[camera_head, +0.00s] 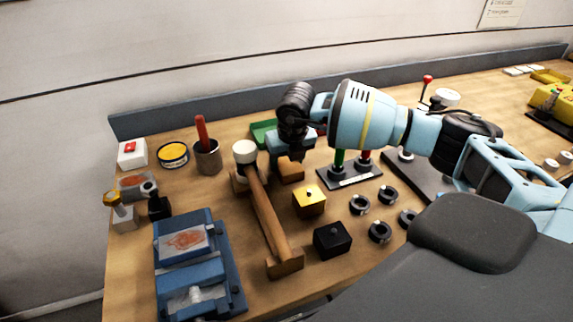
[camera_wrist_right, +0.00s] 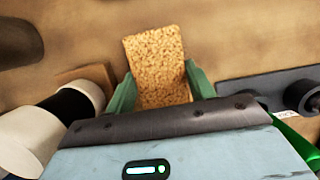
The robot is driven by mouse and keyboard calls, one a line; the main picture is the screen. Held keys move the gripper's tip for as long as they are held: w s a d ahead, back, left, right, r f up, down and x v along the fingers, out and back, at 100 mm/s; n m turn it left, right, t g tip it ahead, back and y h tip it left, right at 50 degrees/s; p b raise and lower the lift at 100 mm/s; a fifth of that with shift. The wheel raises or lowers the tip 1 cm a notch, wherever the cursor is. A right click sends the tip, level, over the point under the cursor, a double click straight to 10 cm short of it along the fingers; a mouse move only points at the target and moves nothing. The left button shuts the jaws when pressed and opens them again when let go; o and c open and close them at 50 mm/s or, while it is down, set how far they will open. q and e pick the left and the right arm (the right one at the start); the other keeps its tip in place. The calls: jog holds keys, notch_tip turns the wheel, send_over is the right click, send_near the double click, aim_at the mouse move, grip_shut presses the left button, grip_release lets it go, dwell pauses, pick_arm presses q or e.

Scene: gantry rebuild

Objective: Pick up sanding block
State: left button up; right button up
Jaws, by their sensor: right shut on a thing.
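The sanding block (camera_wrist_right: 157,55) is a tan, grainy block between the green fingers of my right gripper (camera_wrist_right: 160,88) in the right wrist view. The fingers are shut on its two sides. In the head view, my right gripper (camera_head: 291,153) points down over the back middle of the bench, and the sanding block (camera_head: 291,172) shows as a brown shape just below it. I cannot tell whether the block touches the bench top. My left gripper is not in view.
A mallet (camera_head: 266,219) with a pale head lies close left of the gripper. A yellow cube (camera_head: 309,202), a black cube (camera_head: 332,240) and several dark rings (camera_head: 380,232) are in front. A stand with upright handles (camera_head: 350,176) is to the right, a blue vise (camera_head: 190,262) front left.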

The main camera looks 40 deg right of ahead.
aim_at(287, 162)
notch_tip(287, 162, up, 10)
dwell(0.6)
jog(key=o, duration=0.4)
jog(key=shift+c, duration=1.4)
